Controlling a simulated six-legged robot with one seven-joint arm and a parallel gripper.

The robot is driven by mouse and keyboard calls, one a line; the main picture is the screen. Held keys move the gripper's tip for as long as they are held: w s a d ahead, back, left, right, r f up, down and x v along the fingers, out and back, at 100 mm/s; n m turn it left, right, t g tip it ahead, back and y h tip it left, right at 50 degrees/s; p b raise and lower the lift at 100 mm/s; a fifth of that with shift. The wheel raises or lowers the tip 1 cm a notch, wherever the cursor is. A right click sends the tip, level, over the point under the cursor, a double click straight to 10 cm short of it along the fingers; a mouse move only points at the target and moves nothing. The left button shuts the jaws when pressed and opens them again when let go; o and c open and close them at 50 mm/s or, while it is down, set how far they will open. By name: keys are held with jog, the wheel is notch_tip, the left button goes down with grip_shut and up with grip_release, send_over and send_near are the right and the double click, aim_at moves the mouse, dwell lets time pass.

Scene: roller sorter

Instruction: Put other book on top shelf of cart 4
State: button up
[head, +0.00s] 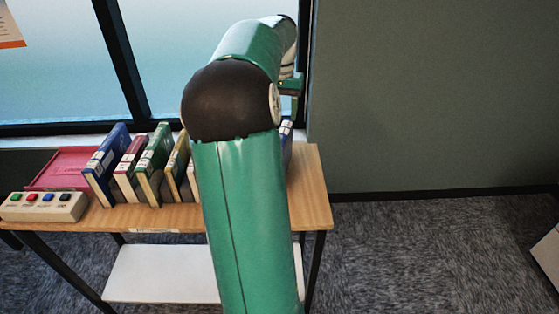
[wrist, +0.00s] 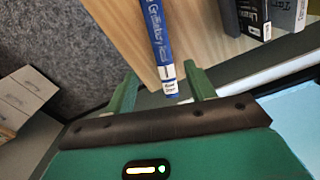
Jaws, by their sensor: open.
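A blue book (wrist: 158,40) with a white label shows its spine in the wrist view, standing on the wooden table top (wrist: 205,35). My gripper (wrist: 163,72) is open, with its two green fingers on either side of the book's near end. I cannot tell whether either finger touches it. In the head view my arm covers the middle of the table, and part of a blue and white book (head: 286,132) shows just right of the arm. No cart labelled 4 can be made out.
Several books, blue (head: 103,165), red (head: 130,170), green (head: 153,165) and yellow (head: 178,167), stand left of my arm. A button box (head: 43,207) and red tray (head: 70,167) are at the left. A white unit (wrist: 22,98) stands on the carpet.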

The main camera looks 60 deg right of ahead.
notch_tip(320, 180, down, 13)
dwell(0.5)
jog(key=shift+w+a+r, duration=0.1)
jog(key=shift+r, duration=0.05)
jog(key=shift+c, duration=0.4)
grip_shut()
dwell(0.7)
